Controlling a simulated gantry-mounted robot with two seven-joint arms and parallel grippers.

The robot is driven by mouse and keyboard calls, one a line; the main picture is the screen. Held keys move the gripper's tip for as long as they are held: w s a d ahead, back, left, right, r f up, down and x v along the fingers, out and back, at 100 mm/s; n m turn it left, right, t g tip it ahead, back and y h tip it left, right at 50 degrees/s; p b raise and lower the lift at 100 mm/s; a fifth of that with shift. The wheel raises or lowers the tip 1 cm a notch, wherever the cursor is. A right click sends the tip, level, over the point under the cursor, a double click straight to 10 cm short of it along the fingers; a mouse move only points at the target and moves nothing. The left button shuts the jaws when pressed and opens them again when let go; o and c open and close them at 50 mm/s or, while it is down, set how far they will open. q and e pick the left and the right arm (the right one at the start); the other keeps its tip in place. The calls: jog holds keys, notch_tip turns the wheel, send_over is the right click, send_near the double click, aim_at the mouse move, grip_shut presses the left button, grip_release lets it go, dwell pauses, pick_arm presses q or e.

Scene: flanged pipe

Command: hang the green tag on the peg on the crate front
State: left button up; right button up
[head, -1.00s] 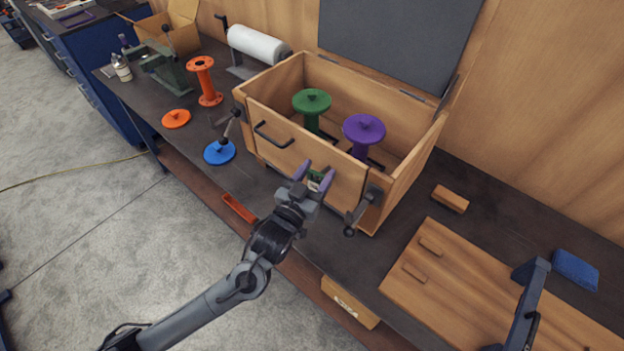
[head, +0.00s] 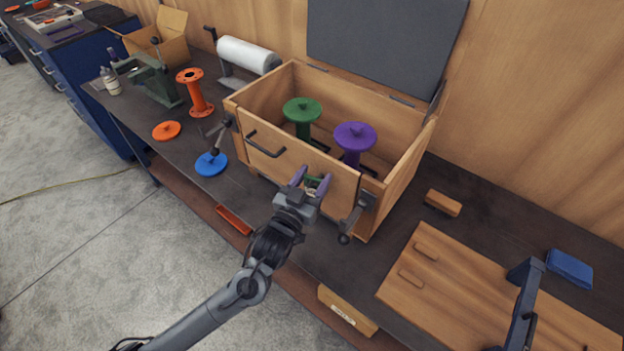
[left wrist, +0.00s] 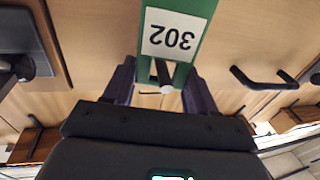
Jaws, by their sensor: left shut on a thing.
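The green tag (left wrist: 192,58) carries a white label reading 302, upside down in the left wrist view. My left gripper (head: 314,184) is shut on it at the crate's front; the dark purple fingers flank the tag's slotted end in the left wrist view (left wrist: 160,88). The pale round end of the peg (left wrist: 165,76) shows in the tag's opening, so the tag appears to be around the peg; how deep it sits I cannot tell. In the head view only a small part of the tag (head: 313,180) shows. My right gripper is not in view.
The open wooden crate (head: 270,166) holds a green spool (head: 302,112) and a purple spool (head: 355,138). A black handle (head: 262,146) and latches (head: 352,217) stick out from its front. A blue disc (head: 211,164) lies left; a wooden board (head: 450,290) lies right.

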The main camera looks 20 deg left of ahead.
pick_arm(q)
jog(key=shift+f, duration=0.2)
jog(key=o, duration=1.1)
jog(key=shift+a, duration=0.1)
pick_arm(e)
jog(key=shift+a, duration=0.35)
pick_arm(q)
jog(key=shift+f, duration=0.1)
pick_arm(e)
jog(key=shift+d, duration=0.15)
